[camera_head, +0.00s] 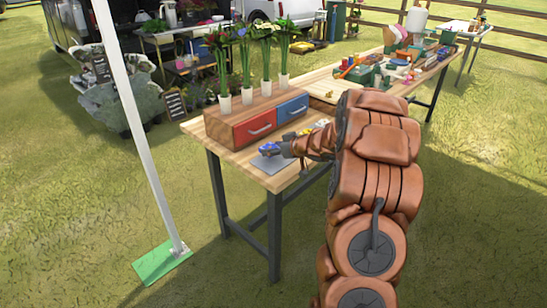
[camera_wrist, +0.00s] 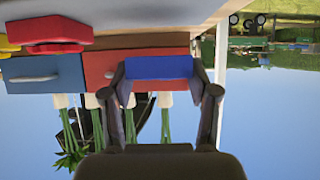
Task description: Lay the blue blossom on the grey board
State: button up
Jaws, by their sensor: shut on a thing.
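The blue blossom (camera_head: 268,148) is at the tip of my gripper (camera_head: 281,149), near the table's front left corner. In the wrist view it shows as a blue block (camera_wrist: 158,67) between the two fingers of my gripper (camera_wrist: 160,82), which are shut on it. The grey board (camera_head: 270,164) lies flat on the wooden table, just below the blossom in the head view. I cannot tell whether the blossom touches the board. My arm hides part of the table to the right.
A wooden drawer box with a red drawer (camera_head: 254,127) and a blue drawer (camera_head: 292,108) stands behind the board, bearing several potted flowers. A yellow piece (camera_head: 289,137) lies near its front. A white pole (camera_head: 138,125) stands to the left.

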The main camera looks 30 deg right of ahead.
aim_at(274, 163)
jog(key=shift+a+f, duration=0.1)
jog(key=shift+f, duration=1.65)
jog(key=shift+f, duration=0.15)
jog(key=o, duration=1.1)
jog(key=v, duration=1.2)
